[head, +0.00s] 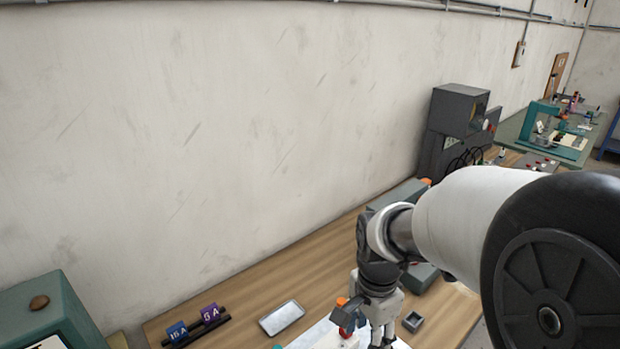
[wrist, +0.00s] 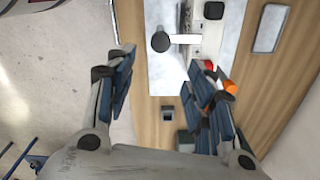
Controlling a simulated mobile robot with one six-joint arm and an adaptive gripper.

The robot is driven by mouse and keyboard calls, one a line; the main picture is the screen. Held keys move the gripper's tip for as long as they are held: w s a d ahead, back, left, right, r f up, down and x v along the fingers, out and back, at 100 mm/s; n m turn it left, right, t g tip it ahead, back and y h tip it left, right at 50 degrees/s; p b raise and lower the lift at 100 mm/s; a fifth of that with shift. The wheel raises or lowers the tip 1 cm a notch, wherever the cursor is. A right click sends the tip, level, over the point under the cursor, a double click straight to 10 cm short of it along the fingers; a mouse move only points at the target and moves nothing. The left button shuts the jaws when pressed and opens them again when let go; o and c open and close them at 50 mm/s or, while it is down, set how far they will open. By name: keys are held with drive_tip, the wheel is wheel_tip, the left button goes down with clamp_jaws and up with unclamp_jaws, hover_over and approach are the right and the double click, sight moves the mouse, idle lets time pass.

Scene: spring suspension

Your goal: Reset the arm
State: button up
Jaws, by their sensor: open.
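My gripper (head: 366,328) hangs below my arm over the workbench in the head view, partly cut off by the bottom edge. In the wrist view my gripper (wrist: 168,80) is open, with its blue-padded fingers wide apart and nothing between them. A pale work plate (wrist: 160,75) lies beyond the fingers on the wooden bench (head: 255,285). A white and grey fixture (wrist: 188,38) with a dark round end stands on that plate. A red piece (wrist: 208,65) and an orange piece (wrist: 230,87) show close to the right finger, which partly hides that area; I cannot tell if they touch it.
A shallow grey tray (head: 282,318) and two label cards, blue (head: 177,332) and purple (head: 210,314), stand left of my gripper. A small dark square box (head: 413,321) is at its right. A dark cabinet (head: 459,110) stands farther back against the wall.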

drive_tip(key=s+r+n+t+b, duration=0.1)
drive_tip(key=s+r+n+t, duration=0.1)
drive_tip(key=s+r+n, duration=0.2)
drive_tip(key=s+r+n+t+b, duration=0.1)
drive_tip(key=s+r+n+t, duration=0.1)
drive_tip(key=s+r+n, duration=0.3)
drive_tip(key=shift+s+n+t, duration=0.3)
drive_tip(key=shift+s+n, duration=2)
drive_tip(key=shift+s, duration=0.6)
drive_tip(key=shift+d, duration=0.1)
